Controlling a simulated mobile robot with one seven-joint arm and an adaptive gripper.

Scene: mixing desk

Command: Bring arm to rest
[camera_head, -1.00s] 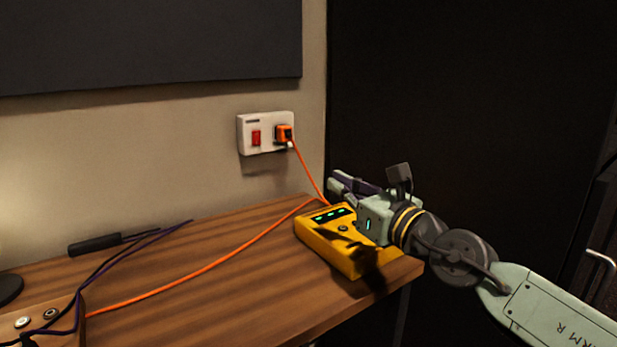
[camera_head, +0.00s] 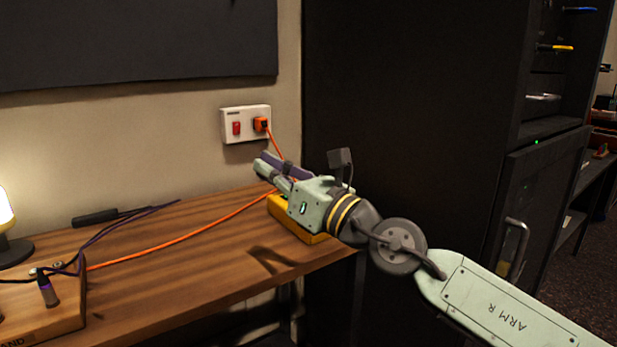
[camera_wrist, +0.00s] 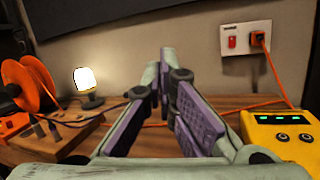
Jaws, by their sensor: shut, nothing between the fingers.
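My gripper (camera_head: 275,170) is above the right end of the wooden desk, in front of the wall socket. It is shut and empty. In the wrist view its purple-padded fingers (camera_wrist: 165,100) point ahead over the desk. In the head view my arm reaches in from the lower right and partly hides the yellow meter box (camera_head: 310,236). The meter box also shows at the right of the wrist view (camera_wrist: 284,146), with green lights on it.
The wooden desk (camera_head: 190,250) bears an orange cable, dark cables and a lit lamp (camera_head: 8,225). An orange plug (camera_head: 261,124) sits in the white wall socket (camera_head: 230,112). An orange reel (camera_wrist: 28,88) stands at left in the wrist view. A tall black cabinet (camera_head: 410,120) stands behind my arm.

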